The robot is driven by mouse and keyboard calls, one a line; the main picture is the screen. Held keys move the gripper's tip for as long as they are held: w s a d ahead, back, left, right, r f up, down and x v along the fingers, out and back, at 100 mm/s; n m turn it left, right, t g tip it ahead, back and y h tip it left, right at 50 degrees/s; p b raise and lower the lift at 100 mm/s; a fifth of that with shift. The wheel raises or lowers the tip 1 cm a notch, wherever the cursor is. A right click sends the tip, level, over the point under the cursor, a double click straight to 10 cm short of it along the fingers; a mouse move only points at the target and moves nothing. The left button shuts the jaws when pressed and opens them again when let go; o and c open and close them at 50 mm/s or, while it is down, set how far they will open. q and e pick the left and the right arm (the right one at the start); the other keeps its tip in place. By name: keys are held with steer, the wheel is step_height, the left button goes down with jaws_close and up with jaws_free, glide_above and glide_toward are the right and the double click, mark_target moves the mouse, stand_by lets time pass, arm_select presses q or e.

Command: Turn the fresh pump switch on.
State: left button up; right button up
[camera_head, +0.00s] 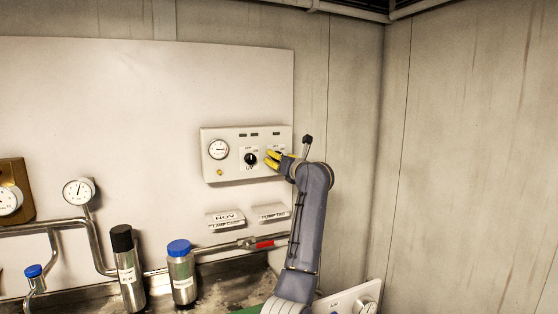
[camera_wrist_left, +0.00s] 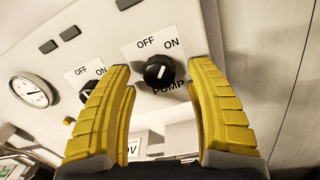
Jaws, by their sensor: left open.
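The pump switch (camera_wrist_left: 158,71) is a round black knob with a white mark, on a white plate lettered OFF, ON and PUMP. The mark leans slightly right of upright in the left wrist view; I cannot tell the setting for sure. The switch sits at the right end of the control box (camera_head: 232,170), mostly hidden by my fingers in the head view. My left gripper (camera_head: 272,159) has yellow fingers, open and empty. In the left wrist view its fingers stand on both sides of the knob, with gaps visible. My right gripper is not in view.
Left of the pump switch is the UV switch (camera_head: 250,159), then a round gauge (camera_head: 218,149). Below are two label plates (camera_head: 225,218) and a pipe with a red handle (camera_head: 265,244). A black-capped bottle (camera_head: 128,270) and a blue-capped bottle (camera_head: 181,273) stand lower left.

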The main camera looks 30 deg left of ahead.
arm_select(q)
steer(key=v, duration=1.1)
steer(key=shift+f, duration=0.15)
steer(key=shift+s+d, duration=0.15)
steer(key=s+d+n, duration=0.3)
steer(key=d+n, duration=0.1)
steer(key=n, duration=0.3)
steer(key=x, duration=1.7)
steer(key=shift+w+t+h, duration=0.2)
steer(key=shift+t+h, duration=0.1)
steer(key=shift+h, duration=0.1)
steer(key=shift+c, duration=0.3)
jaws_close()
